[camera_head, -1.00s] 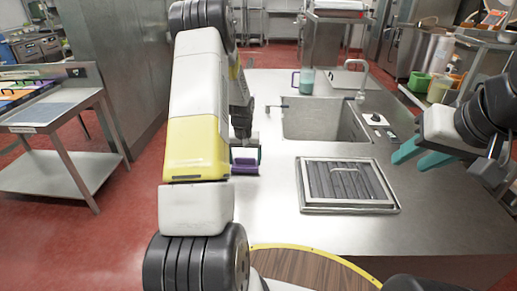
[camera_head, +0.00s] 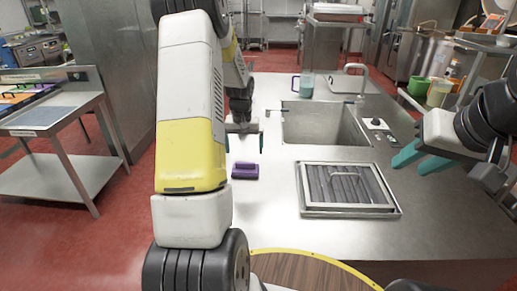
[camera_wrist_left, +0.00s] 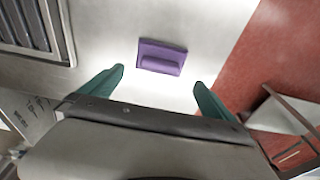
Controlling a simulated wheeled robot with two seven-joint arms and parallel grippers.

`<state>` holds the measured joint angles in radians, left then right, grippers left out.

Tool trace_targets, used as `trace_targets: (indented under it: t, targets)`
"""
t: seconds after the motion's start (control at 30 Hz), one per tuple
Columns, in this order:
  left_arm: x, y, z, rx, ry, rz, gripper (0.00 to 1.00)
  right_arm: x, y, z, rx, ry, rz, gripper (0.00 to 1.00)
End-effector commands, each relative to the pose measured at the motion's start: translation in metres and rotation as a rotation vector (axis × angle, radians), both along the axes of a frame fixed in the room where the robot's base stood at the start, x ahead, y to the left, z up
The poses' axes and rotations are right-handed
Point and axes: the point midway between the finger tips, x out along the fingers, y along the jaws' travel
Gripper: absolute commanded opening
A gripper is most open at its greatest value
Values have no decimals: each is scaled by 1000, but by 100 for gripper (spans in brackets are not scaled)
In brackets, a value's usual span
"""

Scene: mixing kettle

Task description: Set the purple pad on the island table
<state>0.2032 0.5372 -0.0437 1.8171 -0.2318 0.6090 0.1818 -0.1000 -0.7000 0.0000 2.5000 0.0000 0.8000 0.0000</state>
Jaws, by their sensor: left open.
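The purple pad (camera_head: 245,171) lies flat on the steel island table (camera_head: 270,215), left of the drain grate. It also shows in the left wrist view (camera_wrist_left: 162,57), lying on the bare steel beyond the fingertips. My left gripper (camera_head: 246,143) is open and empty, behind the pad in the head view and apart from it. Its two green fingers (camera_wrist_left: 160,80) are spread wide in the left wrist view. My right gripper (camera_head: 412,160) is over the right part of the table, its teal fingers spread and nothing between them.
A sink (camera_head: 322,122) with a faucet is behind the grate (camera_head: 347,187). A purple-handled jug (camera_head: 305,85) stands behind the sink. A round wooden board (camera_head: 300,270) with a yellow rim is at the front. The steel around the pad is clear.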

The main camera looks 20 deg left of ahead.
Motion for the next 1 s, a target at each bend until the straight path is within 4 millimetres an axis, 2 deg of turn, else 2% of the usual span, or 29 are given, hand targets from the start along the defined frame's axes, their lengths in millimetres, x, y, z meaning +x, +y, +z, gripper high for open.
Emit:
trace_targets:
  t: [0.1, 0.33, 0.47, 0.57, 0.7, 0.83, 1.0]
  targets:
    - [-3, -1, 20, 1, -2, 0, 100, 0, 0, 0, 0, 0, 0, 36]
    - [-8, -5, 45, -1, -9, -5, 100, 0, 0, 0, 0, 0, 0, 36]
    - [-22, -20, 82, -9, -48, -27, 100, 0, 0, 0, 0, 0, 0, 36]
    - [-47, -41, 124, -21, -96, -58, 100, 0, 0, 0, 0, 0, 0, 36]
    - [-93, -73, 176, -43, -170, -112, 100, 0, 0, 0, 0, 0, 0, 36]
    - [-142, -99, 210, -64, -238, -163, 100, 0, 0, 0, 0, 0, 0, 36]
    - [-208, -128, 235, -92, -323, -234, 100, 0, 0, 0, 0, 0, 0, 36]
